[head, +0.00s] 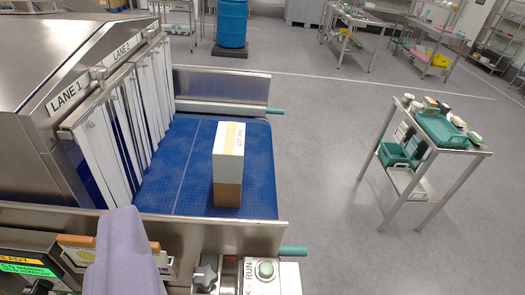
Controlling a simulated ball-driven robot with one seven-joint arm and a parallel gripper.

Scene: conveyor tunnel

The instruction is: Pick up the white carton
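The white carton (229,139) stands upright on the blue conveyor belt (255,189), right of the strip curtain. Its top and upper part are white, with a tan stripe across the top and small dark print. The lower part of its near side is brown. A smooth lavender part of mine (124,254) rises from the bottom edge at the lower left, in front of the near rail. It is well apart from the carton in the picture. I cannot make out two fingertips or a gap between them.
A steel tunnel (50,40) with white curtain strips (113,145) stands left. A cart (452,143) with teal trays stands right, a blue drum (231,24) behind. Open floor lies between.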

